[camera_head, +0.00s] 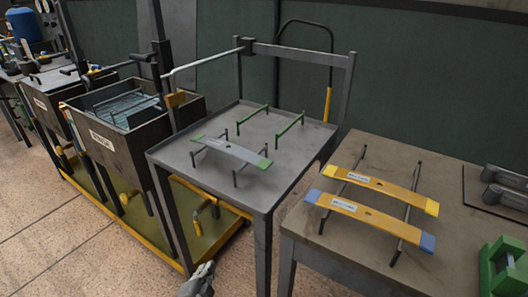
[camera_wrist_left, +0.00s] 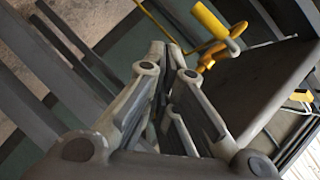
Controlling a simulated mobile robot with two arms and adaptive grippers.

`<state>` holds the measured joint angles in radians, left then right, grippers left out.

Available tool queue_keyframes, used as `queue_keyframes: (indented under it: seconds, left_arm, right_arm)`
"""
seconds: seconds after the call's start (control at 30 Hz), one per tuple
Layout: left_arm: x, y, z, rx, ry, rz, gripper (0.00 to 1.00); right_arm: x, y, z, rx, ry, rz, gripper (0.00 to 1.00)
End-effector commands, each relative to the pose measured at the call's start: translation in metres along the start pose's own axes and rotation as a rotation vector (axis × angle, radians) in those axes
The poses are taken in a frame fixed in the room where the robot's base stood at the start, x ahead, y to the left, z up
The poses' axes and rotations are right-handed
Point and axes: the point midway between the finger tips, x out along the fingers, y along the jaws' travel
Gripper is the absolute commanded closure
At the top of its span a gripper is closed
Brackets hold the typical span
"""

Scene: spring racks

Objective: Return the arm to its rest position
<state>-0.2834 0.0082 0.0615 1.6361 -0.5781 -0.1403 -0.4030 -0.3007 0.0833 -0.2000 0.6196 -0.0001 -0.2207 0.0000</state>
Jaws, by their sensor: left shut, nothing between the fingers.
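My left gripper (camera_head: 207,268) shows at the bottom of the head view, low in front of the grey metal table (camera_head: 262,196). It is shut and empty, and touches nothing that I can see. In the left wrist view the fingers of the left gripper (camera_wrist_left: 172,48) lie close together, with yellow pipework (camera_wrist_left: 212,22) beyond them. My right gripper is not in view.
A grey-green spring leaf (camera_head: 232,150) rests on pegs on the grey table. Two yellow leaves (camera_head: 382,188) lie on rails on the brown table (camera_head: 440,240). A dark tank (camera_head: 112,140) stands left. A green fixture (camera_head: 490,270) sits at the right edge.

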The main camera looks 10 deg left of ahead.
Motion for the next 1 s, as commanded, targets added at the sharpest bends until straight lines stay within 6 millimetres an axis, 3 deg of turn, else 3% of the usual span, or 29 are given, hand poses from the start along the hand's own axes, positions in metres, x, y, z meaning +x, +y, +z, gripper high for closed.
queue_keyframes:
  seconds: [0.07, 0.17, 0.33, 0.47, 0.63, 0.8, 0.9, 1.0]
  left_arm:
    - [0.0, 0.007, 0.003, -0.01, -0.006, 0.016, 1.0]
    - [-0.003, 0.038, 0.015, -0.054, -0.034, 0.083, 1.0]
    - [-0.029, 0.139, 0.06, -0.206, -0.157, 0.294, 1.0]
    - [-0.072, 0.218, 0.103, -0.331, -0.298, 0.456, 1.0]
    - [-0.153, 0.301, 0.162, -0.466, -0.525, 0.625, 1.0]
    - [-0.234, 0.347, 0.211, -0.556, -0.741, 0.721, 1.0]
    - [-0.266, 0.36, 0.229, -0.584, -0.826, 0.746, 1.0]
    - [-0.284, 0.366, 0.239, -0.598, -0.875, 0.758, 1.0]
  right_arm:
    - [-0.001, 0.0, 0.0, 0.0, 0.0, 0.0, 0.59]
    - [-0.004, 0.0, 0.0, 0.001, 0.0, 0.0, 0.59]
    - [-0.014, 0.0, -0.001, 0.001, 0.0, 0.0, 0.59]
    - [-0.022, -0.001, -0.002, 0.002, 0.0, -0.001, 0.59]
    - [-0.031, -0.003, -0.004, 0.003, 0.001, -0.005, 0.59]
    - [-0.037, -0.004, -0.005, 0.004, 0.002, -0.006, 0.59]
    - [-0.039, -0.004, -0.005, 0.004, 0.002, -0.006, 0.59]
    - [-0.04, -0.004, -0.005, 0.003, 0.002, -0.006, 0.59]
